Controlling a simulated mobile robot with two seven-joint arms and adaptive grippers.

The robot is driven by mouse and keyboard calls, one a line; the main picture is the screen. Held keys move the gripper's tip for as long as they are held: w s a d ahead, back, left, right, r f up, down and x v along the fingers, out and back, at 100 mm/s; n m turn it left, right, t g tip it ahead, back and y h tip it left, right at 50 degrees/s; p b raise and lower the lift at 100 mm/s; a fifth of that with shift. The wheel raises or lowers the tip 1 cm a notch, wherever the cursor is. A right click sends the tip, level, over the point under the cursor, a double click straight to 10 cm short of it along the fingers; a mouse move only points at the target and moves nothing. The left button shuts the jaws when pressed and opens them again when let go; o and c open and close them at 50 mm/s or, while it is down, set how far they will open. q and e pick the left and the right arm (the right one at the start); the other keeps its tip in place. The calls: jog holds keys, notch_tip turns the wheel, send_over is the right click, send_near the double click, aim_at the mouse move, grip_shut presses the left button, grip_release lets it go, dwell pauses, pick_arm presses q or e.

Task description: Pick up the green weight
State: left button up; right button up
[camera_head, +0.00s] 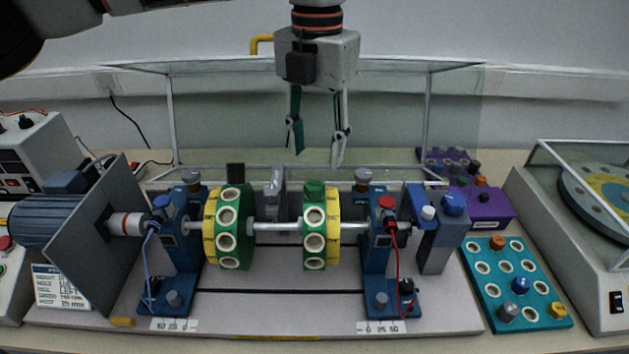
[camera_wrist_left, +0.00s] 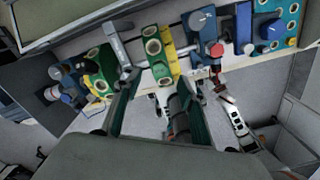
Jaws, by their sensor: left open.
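The green weight (camera_head: 314,189) is a small green knob at the top of the right disc (camera_head: 314,230), which is green and yellow with pale-rimmed holes. My left gripper (camera_head: 317,142) hangs above and behind this disc, pointing down, with its two fingers spread and nothing between them. In the left wrist view the open fingers (camera_wrist_left: 157,85) point toward the right disc (camera_wrist_left: 159,52). My right gripper is not in view.
A similar left disc (camera_head: 228,230) shares the shaft, between blue supports (camera_head: 377,262). A clear guard (camera_head: 300,68) stands behind the rig. A motor (camera_head: 48,219) is at left. A teal tray (camera_head: 494,297) with several weights and a balance machine (camera_head: 575,250) are at right.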

aim_at(317, 182)
pick_arm(q)
jog(key=shift+s+f, duration=0.1)
jog(key=shift+f, duration=0.85)
notch_tip(317, 182, down, 5)
jog(key=shift+r, duration=0.1)
jog(key=c, duration=0.8)
jog(key=shift+c, duration=0.3)
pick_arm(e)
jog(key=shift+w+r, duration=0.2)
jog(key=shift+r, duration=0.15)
